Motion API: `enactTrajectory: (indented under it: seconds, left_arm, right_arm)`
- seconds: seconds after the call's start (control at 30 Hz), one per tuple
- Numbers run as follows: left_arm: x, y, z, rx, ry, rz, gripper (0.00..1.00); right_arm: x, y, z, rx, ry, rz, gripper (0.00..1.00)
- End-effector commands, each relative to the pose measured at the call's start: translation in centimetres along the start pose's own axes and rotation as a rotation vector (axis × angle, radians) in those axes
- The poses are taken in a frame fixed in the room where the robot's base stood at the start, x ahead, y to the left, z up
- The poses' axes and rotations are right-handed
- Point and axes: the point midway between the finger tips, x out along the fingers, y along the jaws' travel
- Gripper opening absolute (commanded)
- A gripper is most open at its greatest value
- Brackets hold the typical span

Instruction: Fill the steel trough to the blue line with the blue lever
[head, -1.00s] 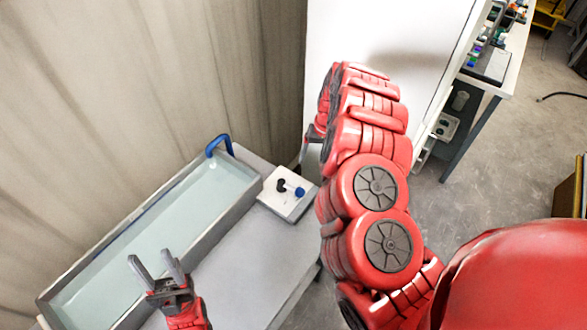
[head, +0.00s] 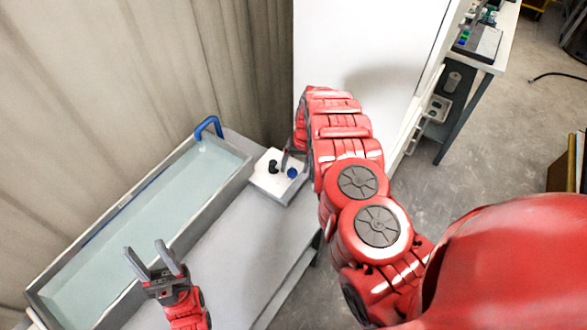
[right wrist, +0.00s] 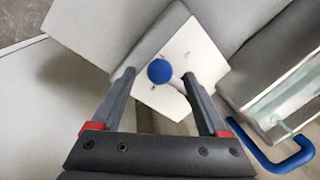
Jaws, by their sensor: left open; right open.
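The steel trough (head: 221,195) holds pale water, with a blue spout (head: 208,126) at its far end. My left gripper (head: 144,247) is open and empty near the trough's near side.
The grey bench top (head: 235,235) beside the trough is clear. A curtain (head: 110,80) hangs behind the trough. A large white panel (head: 365,60) stands behind my right arm. A table (head: 490,55) with small items is at the back right.

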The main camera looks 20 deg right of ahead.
Motion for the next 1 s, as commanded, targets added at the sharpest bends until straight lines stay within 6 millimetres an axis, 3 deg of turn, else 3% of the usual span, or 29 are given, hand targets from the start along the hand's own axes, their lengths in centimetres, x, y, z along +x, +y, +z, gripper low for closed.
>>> enactTrajectory:
  seconds: [0.3,0.67,1.0]
  left_arm:
    - [0.5,0.0,-0.1,0.000,0.000,0.000,0.50]
    - [0.5,0.0,-0.1,0.000,0.000,0.000,0.50]
    - [0.5,0.0,-0.1,0.000,0.000,0.000,0.50]
  right_arm:
    - [2.3,0.1,0.1,0.001,-0.002,0.000,0.77]
    - [2.5,0.0,0.0,-0.001,-0.001,-0.001,0.77]
    - [2.5,0.0,0.0,0.000,0.000,-0.001,0.16]
